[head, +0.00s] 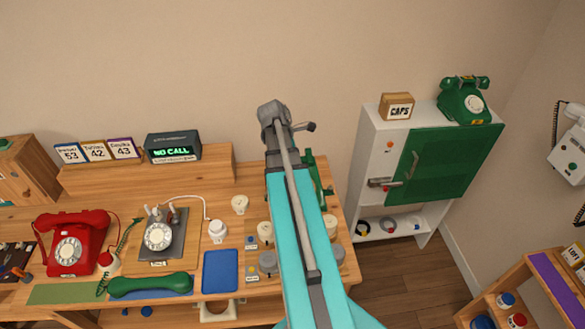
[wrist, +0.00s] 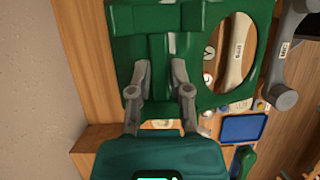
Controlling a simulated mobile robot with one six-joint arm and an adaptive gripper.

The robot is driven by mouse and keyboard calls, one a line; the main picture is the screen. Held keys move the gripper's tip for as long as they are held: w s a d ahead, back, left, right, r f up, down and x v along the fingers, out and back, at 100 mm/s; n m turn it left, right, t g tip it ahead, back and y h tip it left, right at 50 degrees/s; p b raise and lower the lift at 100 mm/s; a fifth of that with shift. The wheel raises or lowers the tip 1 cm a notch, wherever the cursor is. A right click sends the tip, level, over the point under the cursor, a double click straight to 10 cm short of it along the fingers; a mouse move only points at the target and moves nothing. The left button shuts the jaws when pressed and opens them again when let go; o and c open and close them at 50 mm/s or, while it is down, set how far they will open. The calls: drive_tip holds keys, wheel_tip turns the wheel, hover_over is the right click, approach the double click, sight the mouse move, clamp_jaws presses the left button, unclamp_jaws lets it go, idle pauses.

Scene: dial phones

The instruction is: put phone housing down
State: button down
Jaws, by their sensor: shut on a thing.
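The green phone housing (wrist: 215,20) fills the top of the wrist view, with a large oval opening through which the table shows. My gripper (wrist: 160,75) is shut on it, with a grey finger on either side of a narrow green part. In the head view my arm hides the gripper and most of the housing; a green piece of it (head: 318,180) shows right of the arm, over the right part of the table. Whether it touches the table cannot be told. A blue mat (head: 220,271) lies bare on the table; it also shows in the wrist view (wrist: 244,128).
A green handset (head: 150,285) lies at the table's front. A dial mechanism (head: 158,236) on a grey plate and a red phone (head: 70,243) stand left. The NO CALL display (head: 173,146) sits on the rear shelf. A cabinet (head: 368,140) stands right, bearing another green phone (head: 467,100).

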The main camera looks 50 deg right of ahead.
drive_tip(key=w+d+f+b, duration=0.8)
drive_tip(key=w, duration=0.1)
drive_tip(key=shift+f, duration=0.25)
drive_tip(key=shift+a, duration=0.1)
drive_tip(key=shift+w+d+f+b, duration=0.15)
drive_tip(key=shift+w+f+b, duration=0.05)
drive_tip(key=shift+f+b, duration=0.85)
drive_tip(key=shift+w+d+f+b, duration=0.1)
drive_tip(key=shift+w+f+b, duration=0.05)
drive_tip(key=shift+f+b, duration=0.85)
drive_tip(key=shift+f, duration=0.1)
drive_tip(key=c, duration=0.6)
unclamp_jaws()
drive_tip(key=shift+o, duration=0.2)
drive_tip(key=shift+r, duration=0.25)
